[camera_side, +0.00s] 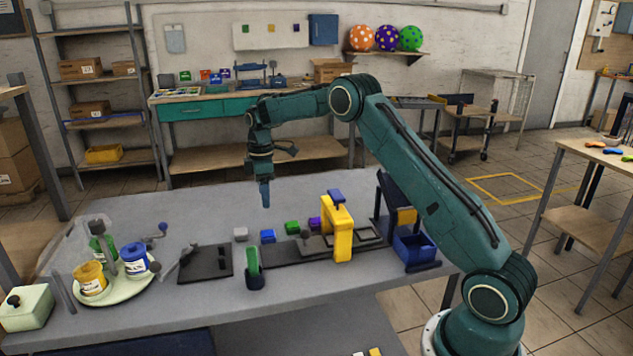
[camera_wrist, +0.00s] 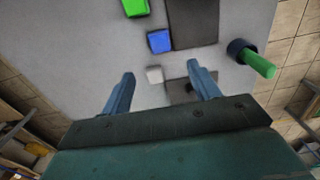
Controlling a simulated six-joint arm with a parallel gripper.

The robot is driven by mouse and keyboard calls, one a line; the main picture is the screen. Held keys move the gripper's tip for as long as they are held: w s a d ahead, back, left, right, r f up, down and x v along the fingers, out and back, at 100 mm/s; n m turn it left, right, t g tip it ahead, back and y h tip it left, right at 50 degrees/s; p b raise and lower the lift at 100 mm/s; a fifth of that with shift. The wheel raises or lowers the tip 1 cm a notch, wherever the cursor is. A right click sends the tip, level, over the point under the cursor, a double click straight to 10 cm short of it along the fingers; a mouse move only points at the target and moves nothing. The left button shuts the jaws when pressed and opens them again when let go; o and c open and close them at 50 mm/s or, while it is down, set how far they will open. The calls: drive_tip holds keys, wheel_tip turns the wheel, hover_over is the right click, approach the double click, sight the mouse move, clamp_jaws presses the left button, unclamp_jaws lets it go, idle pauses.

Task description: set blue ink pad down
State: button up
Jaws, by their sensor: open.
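The blue ink pad (camera_side: 268,236) is a small blue block on the grey table, in a row between a grey-white block (camera_side: 241,233) and a green block (camera_side: 292,227). My gripper (camera_side: 265,195) hangs above the table, higher than the blue pad, with nothing in it. In the wrist view my gripper (camera_wrist: 163,85) shows two blue fingers spread apart. The blue ink pad (camera_wrist: 160,41) lies beyond the fingertips there, beside a dark plate, and the grey-white block (camera_wrist: 154,75) lies nearer, between the fingers' directions.
A dark flat plate (camera_side: 205,263) and a green-handled tool in a dark cup (camera_side: 254,270) stand nearby. A yellow press frame (camera_side: 338,230) stands to the right. A round tray (camera_side: 118,292) with ink jars is at the left. The table's back left is clear.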

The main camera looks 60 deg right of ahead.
drive_tip(key=s+a+r+m+t, duration=0.1)
drive_tip(key=s+a+r+m, duration=0.1)
drive_tip(key=s+a+r, duration=0.55)
drive_tip(key=s+a+r+m+t, duration=0.2)
drive_tip(key=s+a+r, duration=0.2)
drive_tip(key=s+r, duration=0.6)
drive_tip(key=s+a+m+t, duration=0.1)
drive_tip(key=s+a+m, duration=0.1)
drive_tip(key=s, duration=0.8)
drive_tip(key=s+a+f+m+t, duration=0.1)
drive_tip(key=s+a+m, duration=0.2)
drive_tip(key=s, duration=0.8)
drive_tip(key=shift+s+a+f+t, duration=0.25)
drive_tip(key=shift+s+a+t, duration=0.05)
drive_tip(key=shift+a, duration=0.1)
